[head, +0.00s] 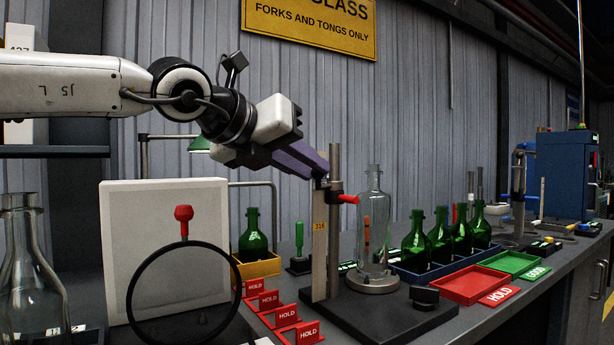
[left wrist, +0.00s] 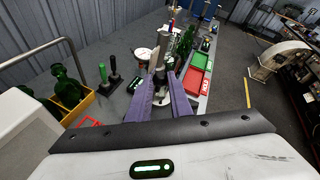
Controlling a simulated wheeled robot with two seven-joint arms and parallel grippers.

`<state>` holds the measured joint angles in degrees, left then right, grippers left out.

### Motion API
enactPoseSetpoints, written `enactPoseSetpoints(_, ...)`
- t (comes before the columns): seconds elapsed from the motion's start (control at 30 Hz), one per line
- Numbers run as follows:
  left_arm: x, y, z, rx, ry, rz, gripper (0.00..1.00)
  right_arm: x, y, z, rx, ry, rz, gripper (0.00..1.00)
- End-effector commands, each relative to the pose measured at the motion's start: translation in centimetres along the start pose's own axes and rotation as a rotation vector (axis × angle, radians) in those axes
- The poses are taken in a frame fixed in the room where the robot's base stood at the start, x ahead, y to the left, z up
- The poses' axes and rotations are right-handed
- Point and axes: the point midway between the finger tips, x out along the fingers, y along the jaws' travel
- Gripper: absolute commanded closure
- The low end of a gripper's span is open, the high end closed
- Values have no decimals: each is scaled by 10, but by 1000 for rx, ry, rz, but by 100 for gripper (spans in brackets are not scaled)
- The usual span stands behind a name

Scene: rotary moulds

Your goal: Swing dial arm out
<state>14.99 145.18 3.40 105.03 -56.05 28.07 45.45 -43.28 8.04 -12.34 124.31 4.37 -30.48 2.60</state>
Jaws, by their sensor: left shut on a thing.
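A clear glass bottle (head: 374,230) stands upright on a round turntable (head: 373,284) on a dark base. Beside it, on its left, is a grey upright post (head: 334,230) with a tag-marked bracket. The dial arm (head: 343,199), with a red end, sticks out from the post toward the bottle; I cannot tell if it touches the glass. My left gripper (head: 318,168), with purple fingers, is shut on the dial arm near the post's top, where the fingers hide the held part. In the left wrist view the fingers (left wrist: 164,82) close around the stand's top. My right gripper is not in view.
Green bottles (head: 440,236) stand in a blue tray right of the turntable. Red HOLD markers (head: 286,316), a ring magnifier (head: 182,300) and a white panel (head: 160,245) stand left of the base.

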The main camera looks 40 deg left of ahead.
Motion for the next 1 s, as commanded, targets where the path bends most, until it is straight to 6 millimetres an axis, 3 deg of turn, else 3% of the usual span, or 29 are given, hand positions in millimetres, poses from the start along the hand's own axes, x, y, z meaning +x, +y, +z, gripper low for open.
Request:
enactPoseSetpoints(0.3, 0, -2, 0, 1, 0, -2, 100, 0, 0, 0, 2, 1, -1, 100)
enactPoseSetpoints(0.33, 0, -2, 0, 1, -1, -2, 80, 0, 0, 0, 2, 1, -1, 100)
enactPoseSetpoints(0.43, 0, -1, 0, 1, -1, -2, 63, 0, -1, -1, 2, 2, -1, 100)
enactPoseSetpoints(0.77, -2, -1, 1, 1, -2, -1, 63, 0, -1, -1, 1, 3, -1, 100)
enactPoseSetpoints(1.0, -36, -1, 2, 0, -6, -3, 63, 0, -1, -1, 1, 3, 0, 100)
